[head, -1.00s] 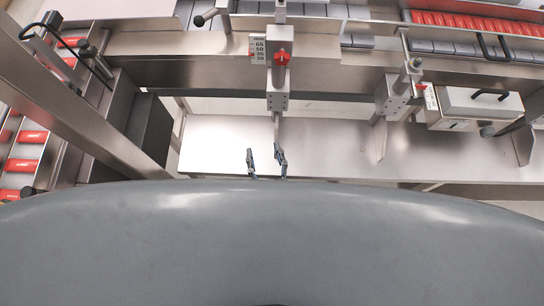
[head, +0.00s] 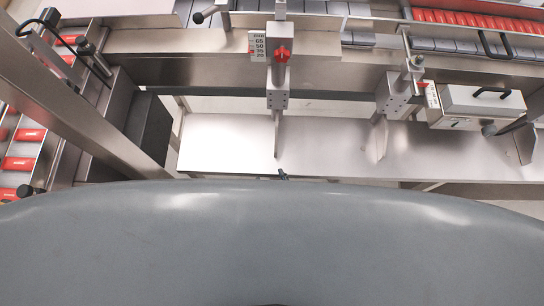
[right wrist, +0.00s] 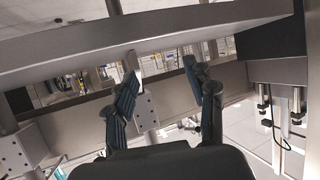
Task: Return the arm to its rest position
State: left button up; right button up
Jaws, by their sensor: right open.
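My right gripper shows in the right wrist view (right wrist: 160,78) with its two dark fingers spread apart and nothing between them. In the head view only a small dark fingertip of the right gripper (head: 283,175) shows above the edge of my grey body, which hides the rest. The steel machine frame (right wrist: 150,40) lies beyond the fingers in the right wrist view. My left gripper is in neither view.
A bare steel shelf (head: 230,140) lies just ahead of my body. A bracket with a red knob (head: 282,55) stands above it. A steel box with a black handle (head: 482,106) sits at the right. Red packs (head: 22,163) lie in a rack at the left.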

dwell(0.5)
jog(key=s+d+f+g+h+b, duration=0.1)
jog(key=s+d+f+g, duration=0.3)
jog(key=f, duration=0.5)
jog(key=s+d+f+g+h+b, duration=0.1)
jog(key=s+d+f, duration=0.35)
jog(key=f, duration=0.45)
jog(key=s+d+f+m+g+h, duration=0.1)
jog(key=s+d+f+g, duration=0.2)
jog(key=s+d+f, duration=0.2)
jog(key=s+d+f+m+g+h, duration=0.1)
jog(key=s+d+f+g+h, duration=0.1)
jog(key=s+d+f, duration=0.4)
jog(key=s+d+g, duration=0.1)
jog(key=s+d, duration=0.2)
jog(key=d, duration=0.2)
jog(key=shift+m+b, duration=0.3)
jog(key=shift+b, duration=0.05)
